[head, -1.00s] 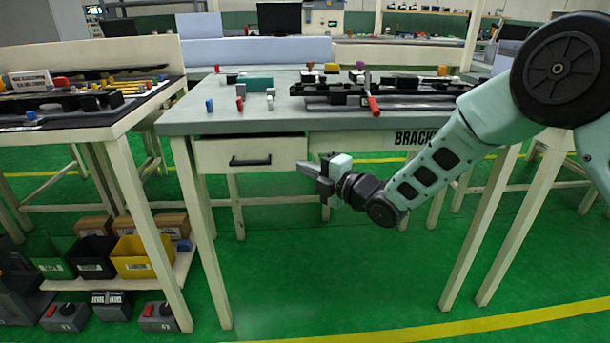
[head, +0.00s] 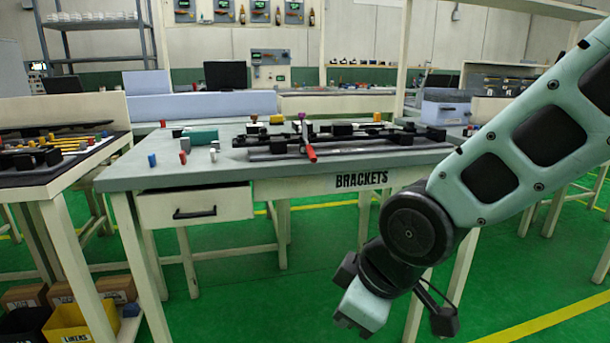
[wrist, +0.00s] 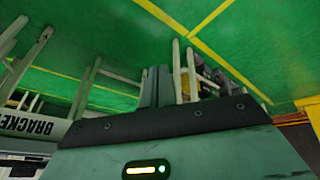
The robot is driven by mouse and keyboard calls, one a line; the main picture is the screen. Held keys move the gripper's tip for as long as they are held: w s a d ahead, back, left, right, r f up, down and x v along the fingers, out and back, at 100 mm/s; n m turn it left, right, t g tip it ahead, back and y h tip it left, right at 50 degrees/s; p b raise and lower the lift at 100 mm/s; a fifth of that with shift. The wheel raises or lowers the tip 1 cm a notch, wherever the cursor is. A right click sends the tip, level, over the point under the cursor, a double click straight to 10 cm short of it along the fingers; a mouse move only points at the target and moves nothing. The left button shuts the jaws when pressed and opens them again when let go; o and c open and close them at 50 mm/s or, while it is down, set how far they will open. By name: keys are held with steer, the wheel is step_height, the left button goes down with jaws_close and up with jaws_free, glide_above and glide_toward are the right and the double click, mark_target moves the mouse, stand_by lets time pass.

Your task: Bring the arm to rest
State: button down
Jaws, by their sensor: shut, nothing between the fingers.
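My gripper (head: 350,316) hangs low at the lower right of the head view, in front of the brackets bench and below its top. It points down and touches nothing that I can see. In the wrist view my gripper (wrist: 157,76) shows its two fingers close together with nothing between them. My arm comes down from the upper right edge of the head view and bends at the dark wrist joint.
The brackets bench (head: 125,177) stands ahead, with dark rails and small coloured parts on top. Its drawer (head: 195,205) shows a dark gap at its top edge. Another bench (head: 70,188) stands left, above a yellow bin (head: 82,322). Green floor is open below.

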steer(key=s+d+m+g+h, duration=0.3)
steer(key=s+d+m, duration=0.35)
steer(key=s, duration=0.75)
step_height(320, 180, up, 24)
steer(key=d+n+p, duration=0.1)
steer(key=p, duration=2.3)
steer(key=shift+w+d, duration=0.15)
steer(key=shift+d, duration=0.2)
steer(key=shift+n, duration=0.25)
